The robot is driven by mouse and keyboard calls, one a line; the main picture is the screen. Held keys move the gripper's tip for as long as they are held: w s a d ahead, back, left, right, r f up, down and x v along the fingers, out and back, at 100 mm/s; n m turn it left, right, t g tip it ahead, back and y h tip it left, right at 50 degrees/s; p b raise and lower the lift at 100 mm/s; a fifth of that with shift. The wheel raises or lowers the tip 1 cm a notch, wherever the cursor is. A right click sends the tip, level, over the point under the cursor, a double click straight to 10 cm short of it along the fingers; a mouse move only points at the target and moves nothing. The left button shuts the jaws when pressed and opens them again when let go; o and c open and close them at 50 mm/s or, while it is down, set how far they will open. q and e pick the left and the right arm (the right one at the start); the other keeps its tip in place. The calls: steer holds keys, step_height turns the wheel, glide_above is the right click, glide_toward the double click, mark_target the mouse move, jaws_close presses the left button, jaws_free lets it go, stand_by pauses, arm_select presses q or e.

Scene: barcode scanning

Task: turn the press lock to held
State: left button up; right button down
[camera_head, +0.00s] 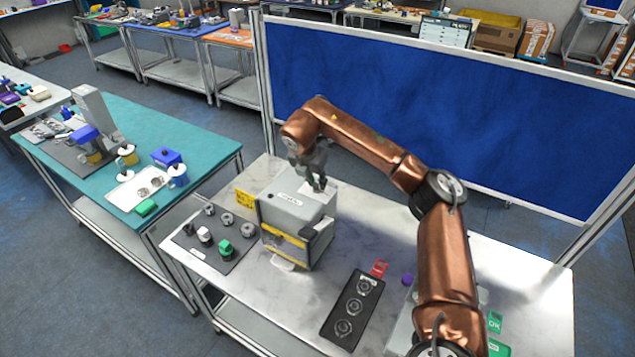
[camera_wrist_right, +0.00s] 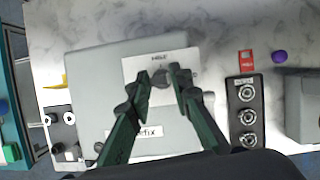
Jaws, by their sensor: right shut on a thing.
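The dark press lock knob (camera_wrist_right: 161,91) sits on this plate. My right gripper (camera_head: 318,186) is over the box top. In the right wrist view its two fingers (camera_wrist_right: 160,80) are closed on the knob from both sides. The knob's pointing is partly hidden by the fingers. My left gripper is not seen.
A black tray (camera_head: 345,337) with several round parts and a red tag (camera_head: 379,268) lie right of the box. A dark mat (camera_head: 184,241) with several knobs and caps lies left of it. A blue panel (camera_head: 400,110) stands behind the table. Bare tabletop shows between.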

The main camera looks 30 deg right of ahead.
steer(key=shift+w+r+m, duration=0.1)
steer(key=shift+r+m, duration=0.05)
steer(key=shift+m, duration=0.45)
steer(key=c, duration=1.7)
jaws_free()
steer(key=shift+g, duration=0.3)
steer(key=shift+c, duration=0.2)
steer(key=v, duration=1.2)
steer(key=shift+a, duration=0.15)
